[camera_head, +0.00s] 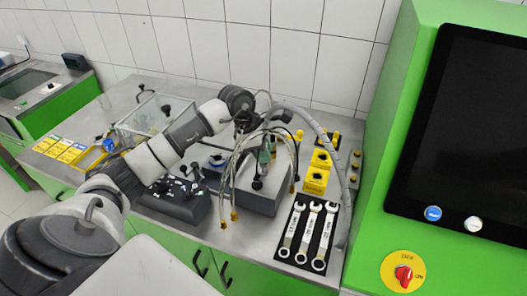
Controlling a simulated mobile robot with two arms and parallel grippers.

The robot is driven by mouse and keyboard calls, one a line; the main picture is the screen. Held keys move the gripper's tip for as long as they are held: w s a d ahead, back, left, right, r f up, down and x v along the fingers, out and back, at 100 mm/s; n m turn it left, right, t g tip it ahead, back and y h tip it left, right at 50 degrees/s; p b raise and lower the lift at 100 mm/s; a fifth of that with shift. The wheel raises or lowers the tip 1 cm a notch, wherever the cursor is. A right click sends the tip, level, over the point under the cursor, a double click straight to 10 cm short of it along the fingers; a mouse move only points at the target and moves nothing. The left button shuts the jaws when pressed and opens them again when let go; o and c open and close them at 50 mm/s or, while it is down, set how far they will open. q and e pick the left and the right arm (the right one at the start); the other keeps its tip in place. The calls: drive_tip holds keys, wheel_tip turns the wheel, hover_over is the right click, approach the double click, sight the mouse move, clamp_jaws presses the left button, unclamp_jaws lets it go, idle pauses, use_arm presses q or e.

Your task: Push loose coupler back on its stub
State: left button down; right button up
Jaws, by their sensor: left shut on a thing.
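My left gripper (262,133) is at the end of the arm reaching in from the left, over the grey pump block (236,190). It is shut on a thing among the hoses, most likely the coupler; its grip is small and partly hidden. Several thin beige hoses (231,170) loop down around the gripper, with brass ends (234,215) hanging at the block's front. A green part (264,156) shows just below the gripper. I cannot tell whether the coupler touches its stub. My right gripper is not in view.
Three wrenches (307,236) lie on a black mat to the right. Yellow blocks (317,176) stand behind them. A thick grey hose (335,170) arcs down on the right. A green cabinet with a dark screen (470,130) bounds the right. A clear box (155,115) stands at back left.

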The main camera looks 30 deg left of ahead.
use_arm(q)
drive_tip(key=shift+b, duration=0.3)
idle(0.6)
drive_tip(key=shift+f, duration=0.25)
drive_tip(key=shift+f+b, duration=0.55)
drive_tip(key=shift+b, duration=0.3)
drive_tip(key=shift+f+b, duration=0.4)
drive_tip(key=shift+b, duration=0.1)
drive_tip(key=shift+s+f+b, duration=0.1)
drive_tip(key=shift+f+b, duration=0.15)
drive_tip(key=shift+b, duration=0.05)
idle(0.5)
